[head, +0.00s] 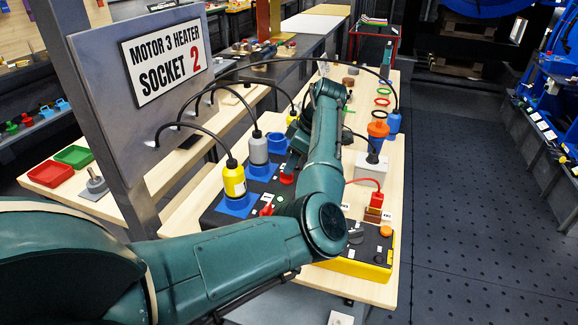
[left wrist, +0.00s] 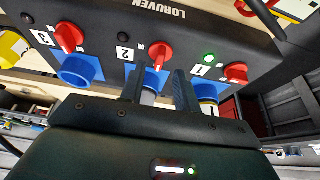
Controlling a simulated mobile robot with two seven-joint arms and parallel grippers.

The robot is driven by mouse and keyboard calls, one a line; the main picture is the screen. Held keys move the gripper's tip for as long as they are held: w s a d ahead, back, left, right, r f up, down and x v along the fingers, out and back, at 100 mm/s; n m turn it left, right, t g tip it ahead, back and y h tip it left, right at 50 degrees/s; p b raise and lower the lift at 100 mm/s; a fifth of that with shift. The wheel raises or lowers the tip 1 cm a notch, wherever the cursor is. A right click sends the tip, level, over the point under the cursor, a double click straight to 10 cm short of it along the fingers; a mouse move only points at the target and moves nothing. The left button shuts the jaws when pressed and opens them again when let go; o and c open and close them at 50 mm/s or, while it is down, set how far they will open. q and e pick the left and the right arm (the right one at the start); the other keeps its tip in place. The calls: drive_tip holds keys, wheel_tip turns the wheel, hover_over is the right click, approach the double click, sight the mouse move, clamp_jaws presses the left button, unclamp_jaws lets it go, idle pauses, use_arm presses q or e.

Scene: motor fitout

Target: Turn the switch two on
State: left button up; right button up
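The black switch box (head: 222,216) stands on the wooden bench and carries red knobs beside blue sockets. In the left wrist view, the red knob of switch two (left wrist: 160,52) is by the label 2, with a dark lamp (left wrist: 122,36). My left gripper (left wrist: 160,84) is open and empty; its two fingers point at the box, close to this knob, and contact cannot be told. Red knob one (left wrist: 236,72) has a lit green lamp (left wrist: 209,58). Red knob three (left wrist: 68,37) has a dark lamp. In the head view my arm partly hides the box. My right gripper is not in view.
A yellow plug (head: 234,182) and a grey plug (head: 258,150) with black cables stand in sockets; socket three (left wrist: 80,70) is empty. A sign panel (head: 150,75) rises at left. A black-and-yellow box (head: 356,268) lies at the bench's near end. Floor at right is clear.

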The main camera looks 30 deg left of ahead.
use_arm(q)
drive_tip(key=shift+x, duration=1.65)
clamp_jaws()
